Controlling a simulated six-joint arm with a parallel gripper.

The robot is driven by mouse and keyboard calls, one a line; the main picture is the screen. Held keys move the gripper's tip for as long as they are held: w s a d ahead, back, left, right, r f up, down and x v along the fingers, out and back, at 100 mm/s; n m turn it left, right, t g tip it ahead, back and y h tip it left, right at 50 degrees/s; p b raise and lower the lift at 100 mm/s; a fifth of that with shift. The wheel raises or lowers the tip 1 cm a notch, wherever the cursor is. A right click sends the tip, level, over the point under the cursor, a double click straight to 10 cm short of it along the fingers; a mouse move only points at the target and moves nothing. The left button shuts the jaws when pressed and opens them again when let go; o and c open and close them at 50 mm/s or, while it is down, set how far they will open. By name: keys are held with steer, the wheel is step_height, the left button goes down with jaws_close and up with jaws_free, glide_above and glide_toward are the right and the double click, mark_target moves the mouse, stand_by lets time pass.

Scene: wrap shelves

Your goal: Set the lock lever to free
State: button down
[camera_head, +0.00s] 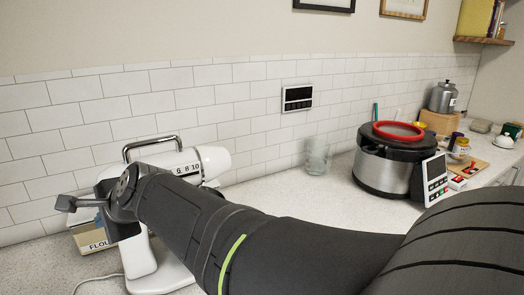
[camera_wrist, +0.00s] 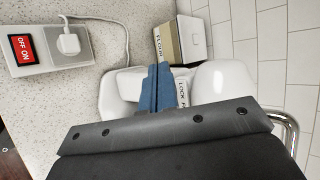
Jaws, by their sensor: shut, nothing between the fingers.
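The white stand mixer (camera_head: 215,160) stands at the left of the counter, with a number dial on its head and a metal handle on top. In the wrist view its white body (camera_wrist: 215,82) lies behind my fingers. A partly covered label reading "LOCK F…" (camera_wrist: 182,95) shows beside my gripper (camera_wrist: 157,72). Its blue fingers are together and empty, in front of the mixer; I cannot tell whether they touch it. The lock lever cannot be made out. In the head view, my arm covers part of the mixer and the fingertips are not clear.
A flour box (camera_head: 92,243) stands behind the mixer at left. A socket plate (camera_wrist: 48,50) with a red switch and a white plug lies on the counter. A glass (camera_head: 317,158) and a cooker (camera_head: 385,172) stand farther right.

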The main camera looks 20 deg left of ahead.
stand_by(0.4)
steer(key=c, duration=1.8)
jaws_free()
steer(key=o, duration=0.3)
steer(key=shift+s+a, duration=0.15)
steer(key=shift+s, duration=0.15)
steer(key=shift+o, duration=0.8)
steer(key=s+n, duration=0.1)
steer(key=s+n+t+y, duration=0.1)
steer(key=s+a+n+y, duration=0.1)
steer(key=n, duration=0.1)
steer(key=shift+s+f, duration=0.25)
steer(key=shift+s, duration=0.1)
steer(key=s+d+f+n+t, duration=0.2)
steer(key=d+n+t, duration=0.3)
steer(key=d+n, duration=0.15)
steer(key=s+d+f+n+t, duration=0.2)
steer(key=d+n+t, duration=0.35)
steer(key=d, duration=0.25)
steer(key=x, duration=1.7)
steer(key=shift+a+n, duration=0.4)
steer(key=shift+a, duration=0.1)
steer(key=shift+s+f+g, duration=0.1)
steer(key=shift+g, duration=0.15)
